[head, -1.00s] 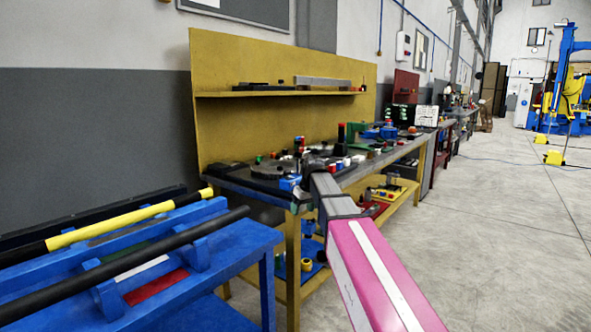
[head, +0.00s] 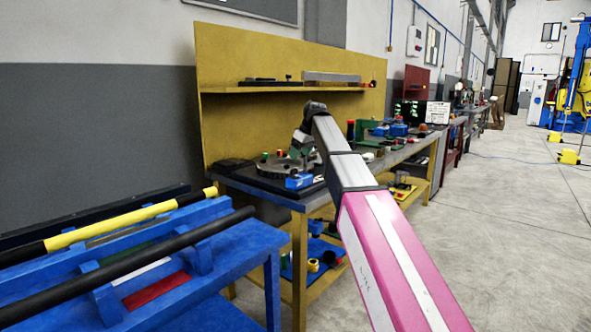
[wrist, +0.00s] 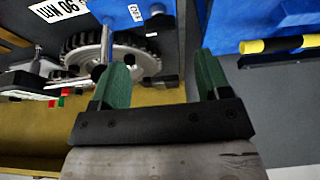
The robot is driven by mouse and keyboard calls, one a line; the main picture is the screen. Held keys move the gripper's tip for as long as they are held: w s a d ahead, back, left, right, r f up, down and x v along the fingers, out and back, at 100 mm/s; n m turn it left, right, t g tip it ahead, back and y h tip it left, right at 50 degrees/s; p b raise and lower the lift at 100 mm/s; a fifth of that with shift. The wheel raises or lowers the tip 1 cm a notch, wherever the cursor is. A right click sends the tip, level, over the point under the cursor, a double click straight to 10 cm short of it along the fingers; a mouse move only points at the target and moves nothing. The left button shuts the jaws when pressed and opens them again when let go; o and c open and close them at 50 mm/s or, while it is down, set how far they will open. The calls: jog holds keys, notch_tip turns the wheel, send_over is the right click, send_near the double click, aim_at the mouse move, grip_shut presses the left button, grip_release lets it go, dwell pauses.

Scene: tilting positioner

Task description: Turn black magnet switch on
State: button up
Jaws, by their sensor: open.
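My gripper (wrist: 160,62) is open and empty, with its two green fingers apart in the wrist view. In the head view my gripper (head: 301,150) is above the near end of the workbench, by the positioner. The positioner's grey toothed wheel (wrist: 85,48) shows beyond the left finger in the wrist view. A blue block (wrist: 115,12) with a small white label lies ahead of the fingers, with a small dark round part (wrist: 157,11) on it. I cannot tell whether this part is the black magnet switch. The blue block (head: 299,182) also shows on the bench.
The workbench (head: 262,188) has a yellow back panel (head: 290,60) with a shelf. A blue stand (head: 225,262) with black and yellow bars is at the left. Small coloured parts and fixtures stand farther along the bench.

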aim_at(295, 169)
jog(key=x, duration=0.7)
jog(key=shift+a+f, duration=0.15)
jog(key=shift+f, duration=0.15)
jog(key=c, duration=0.9)
